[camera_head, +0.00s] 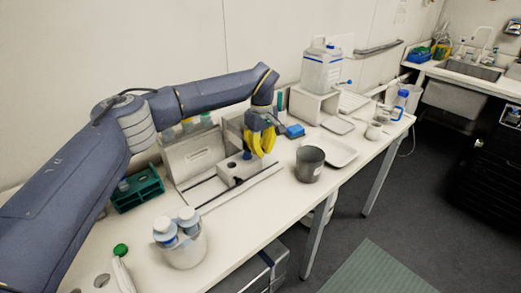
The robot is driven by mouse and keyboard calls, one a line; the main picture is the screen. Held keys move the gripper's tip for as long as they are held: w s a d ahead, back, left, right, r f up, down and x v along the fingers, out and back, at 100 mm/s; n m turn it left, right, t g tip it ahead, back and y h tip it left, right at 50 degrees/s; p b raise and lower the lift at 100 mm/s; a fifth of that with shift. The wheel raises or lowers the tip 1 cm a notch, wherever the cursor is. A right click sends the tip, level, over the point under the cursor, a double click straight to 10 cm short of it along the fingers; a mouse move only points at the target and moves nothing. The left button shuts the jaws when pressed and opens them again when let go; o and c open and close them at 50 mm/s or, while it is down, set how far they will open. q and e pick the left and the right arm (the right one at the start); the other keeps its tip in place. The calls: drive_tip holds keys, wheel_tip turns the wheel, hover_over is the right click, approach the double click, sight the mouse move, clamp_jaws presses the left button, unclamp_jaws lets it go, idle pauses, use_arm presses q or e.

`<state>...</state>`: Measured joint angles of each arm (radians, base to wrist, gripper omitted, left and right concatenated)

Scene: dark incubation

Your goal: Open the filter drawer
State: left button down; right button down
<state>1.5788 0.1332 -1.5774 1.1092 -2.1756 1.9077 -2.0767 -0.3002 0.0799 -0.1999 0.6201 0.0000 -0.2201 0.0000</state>
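My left gripper (261,148), with yellow fingers pointing down, is above the work table at the centre. Its fingers look close together, but I cannot tell whether they are shut or touch anything. Just below and left of them is a small white block (232,172) with dark round openings, in front of a pale instrument (192,154) with a slanted panel. This may be the drawer unit; the view is too small to make out which part is the filter drawer or whether it is open. The gripper hides part of the block's back right. My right gripper is out of view.
A grey metal beaker (309,164) and a white tray (340,151) stand right of the gripper. A blue item (295,131) is close behind it. A green rack (137,189) and a clear tub (182,249) with white-capped bottles are at the left front.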

use_arm(q)
drive_tip(key=s+d, duration=0.4)
drive_tip(key=s, duration=0.1)
drive_tip(key=shift+s+d, duration=0.2)
drive_tip(key=shift+d, duration=0.05)
drive_tip(key=c, duration=1.3)
unclamp_jaws()
drive_tip(key=shift+r, duration=0.1)
wheel_tip(320, 180, up, 12)
